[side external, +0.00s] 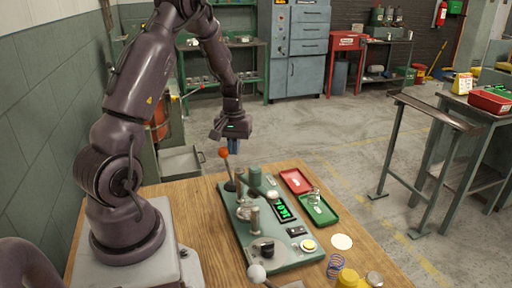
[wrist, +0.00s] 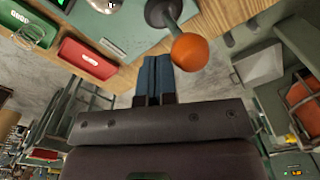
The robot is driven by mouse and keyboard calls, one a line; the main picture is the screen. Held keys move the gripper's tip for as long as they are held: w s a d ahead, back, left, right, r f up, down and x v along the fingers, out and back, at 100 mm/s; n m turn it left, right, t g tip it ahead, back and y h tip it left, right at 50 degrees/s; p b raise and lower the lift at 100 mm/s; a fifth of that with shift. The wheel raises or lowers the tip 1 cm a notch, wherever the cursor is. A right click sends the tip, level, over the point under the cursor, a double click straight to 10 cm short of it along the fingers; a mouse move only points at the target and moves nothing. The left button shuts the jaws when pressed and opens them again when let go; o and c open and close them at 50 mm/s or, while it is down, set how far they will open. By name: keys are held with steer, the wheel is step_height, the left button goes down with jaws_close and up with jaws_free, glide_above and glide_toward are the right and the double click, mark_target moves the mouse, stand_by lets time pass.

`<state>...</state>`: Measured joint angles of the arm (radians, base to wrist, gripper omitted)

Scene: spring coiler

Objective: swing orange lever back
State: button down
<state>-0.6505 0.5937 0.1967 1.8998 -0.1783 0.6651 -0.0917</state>
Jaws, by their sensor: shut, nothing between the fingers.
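The orange lever is a ball knob (side external: 223,153) on a thin stem, standing at the far left corner of the green coiler base plate (side external: 283,262). In the wrist view the orange ball (wrist: 189,51) is large, on a grey stem rising from a dark round foot. My gripper (side external: 234,146) is shut and empty, pointing down just right of the ball in the side view. In the wrist view its blue fingers (wrist: 158,68) are together, close beside the ball. I cannot tell whether they touch it.
A red tray (side external: 297,181) and a green tray (side external: 319,212) lie right of the coiler posts. A lever with a white ball (side external: 257,273) stands at the near side.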

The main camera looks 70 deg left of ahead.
steer(key=shift+s, duration=0.1)
steer(key=shift+s+f, duration=0.25)
steer(key=shift+s, duration=0.8)
steer(key=shift+s+f, duration=0.1)
